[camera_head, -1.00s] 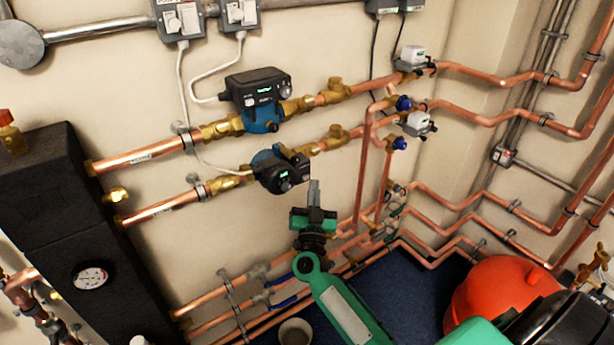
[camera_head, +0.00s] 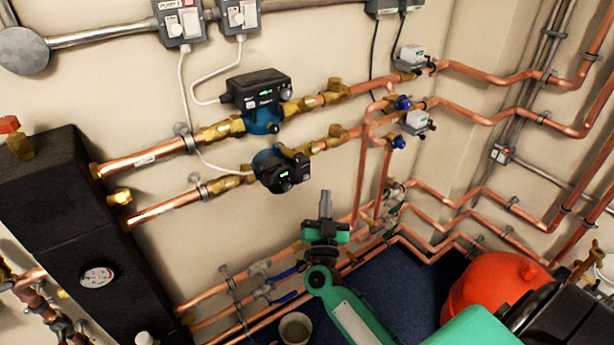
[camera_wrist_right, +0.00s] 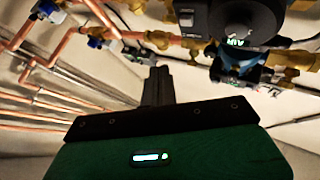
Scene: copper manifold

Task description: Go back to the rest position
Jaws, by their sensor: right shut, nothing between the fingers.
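My right gripper (camera_head: 326,205) is in the head view, in front of the wall and the lower copper pipes. Its fingers are together and point up, with nothing between them. It is below and to the right of the lower pump (camera_head: 282,170), apart from it in the picture. In the right wrist view its shut dark fingers (camera_wrist_right: 158,88) stand above the green gripper body, with a dark pump (camera_wrist_right: 235,22) close by at the upper right. My left gripper does not show in either view.
Copper pipes (camera_head: 470,195) with blue-handled valves run along the wall. An upper pump (camera_head: 258,100) sits on the top pipe. A black block with a gauge (camera_head: 97,275) stands at left. A red rounded vessel (camera_head: 495,285) is at lower right, and a bucket (camera_head: 295,328) is on the floor.

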